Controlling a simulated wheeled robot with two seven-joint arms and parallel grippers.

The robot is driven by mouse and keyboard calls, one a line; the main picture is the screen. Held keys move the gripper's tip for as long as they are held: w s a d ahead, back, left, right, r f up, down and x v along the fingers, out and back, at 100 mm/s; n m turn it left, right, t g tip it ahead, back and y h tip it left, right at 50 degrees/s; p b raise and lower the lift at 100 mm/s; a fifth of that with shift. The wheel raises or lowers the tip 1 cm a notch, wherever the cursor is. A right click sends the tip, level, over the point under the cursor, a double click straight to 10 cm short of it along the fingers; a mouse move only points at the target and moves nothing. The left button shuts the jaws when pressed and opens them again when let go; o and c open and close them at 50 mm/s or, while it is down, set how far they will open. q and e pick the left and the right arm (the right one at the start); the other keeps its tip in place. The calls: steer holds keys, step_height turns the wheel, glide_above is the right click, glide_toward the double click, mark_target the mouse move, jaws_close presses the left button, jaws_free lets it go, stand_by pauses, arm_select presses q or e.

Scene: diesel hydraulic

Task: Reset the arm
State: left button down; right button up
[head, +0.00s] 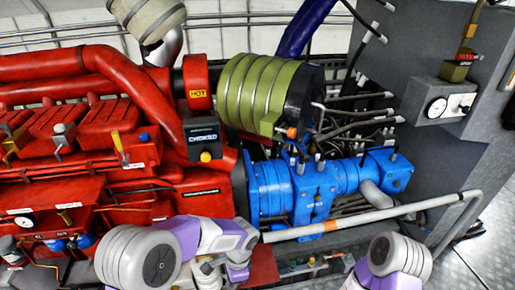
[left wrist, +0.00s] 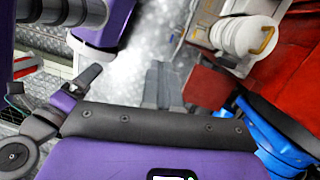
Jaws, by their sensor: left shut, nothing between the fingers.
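My left arm enters the head view at the bottom left, in front of the red engine (head: 150,185). Its forearm reaches right and bends down near the lower middle, where the fingertips cannot be made out. In the left wrist view my left gripper (left wrist: 162,82) shows two grey fingers close together. They are shut with nothing between them. My right arm shows only as a white and purple joint at the bottom right of the head view. Its gripper is out of the picture.
A blue hydraulic pump (head: 320,185) sits right of the engine, below a green ribbed cylinder (head: 255,90). A grey handrail (head: 400,212) crosses in front. A grey panel with a gauge (head: 438,107) stands at the right.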

arm_select(q)
steer(key=s+f+n+h+b, duration=0.2)
steer(key=s+f+n+b, duration=0.3)
steer(key=f, duration=0.7)
steer(key=s+a+f+n+t+h+b, duration=0.1)
steer(key=s+f+n+b, duration=0.3)
steer(key=f, duration=0.8)
steer(key=s+a+f+n+t+h+b, duration=0.1)
steer(key=s+f+n+h+b, duration=0.2)
steer(key=s+f+n+b, duration=0.2)
step_height(320, 180, down, 8)
steer(key=n+b, duration=0.3)
steer(key=shift+s+r, duration=0.2)
steer(key=shift+s, duration=0.1)
arm_select(e)
step_height(320, 180, down, 18)
steer(key=shift+s, duration=0.45)
steer(key=shift+c, duration=0.2)
